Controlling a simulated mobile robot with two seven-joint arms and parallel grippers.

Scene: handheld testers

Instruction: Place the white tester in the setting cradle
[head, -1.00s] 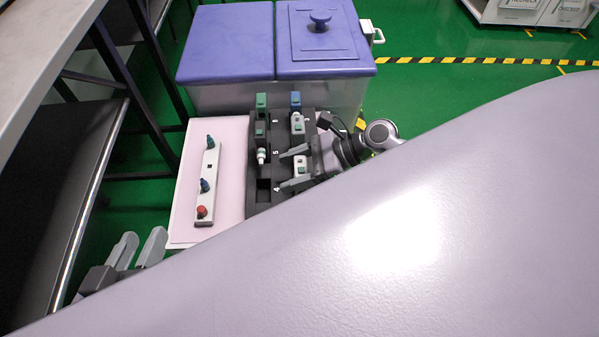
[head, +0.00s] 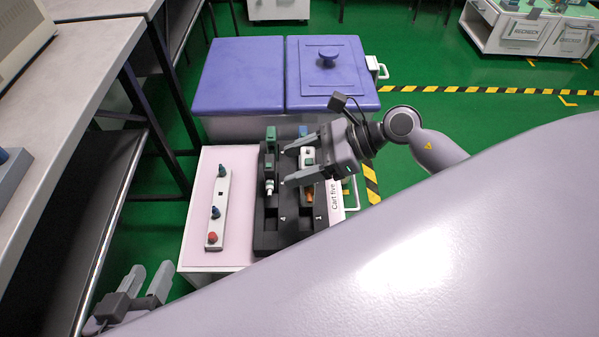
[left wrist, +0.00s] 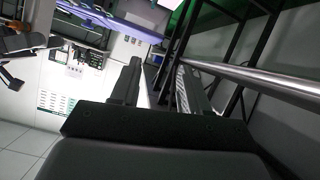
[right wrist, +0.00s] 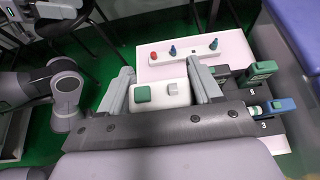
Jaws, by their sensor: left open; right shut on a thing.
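My right gripper (head: 302,161) is shut on the white tester (head: 308,157), above the right column of a black rack (head: 262,232). In the right wrist view the tester (right wrist: 160,94) lies between the two grey fingers, its green patch and pale grey button facing the camera. A white strip (head: 219,193) with two blue knobs and a red one lies on the pink top left of the rack. I cannot tell which fixture is the setting cradle. My left gripper (head: 148,277) is open and empty at lower left, away from the rack.
A green-topped tester (head: 270,140) and a blue-topped one (head: 304,130) stand in the rack. An orange item (head: 308,197) shows in its right column. A bin with purple lids (head: 243,75) stands behind. A grey bench (head: 75,75) is at left. The pink top (head: 193,235) has free room.

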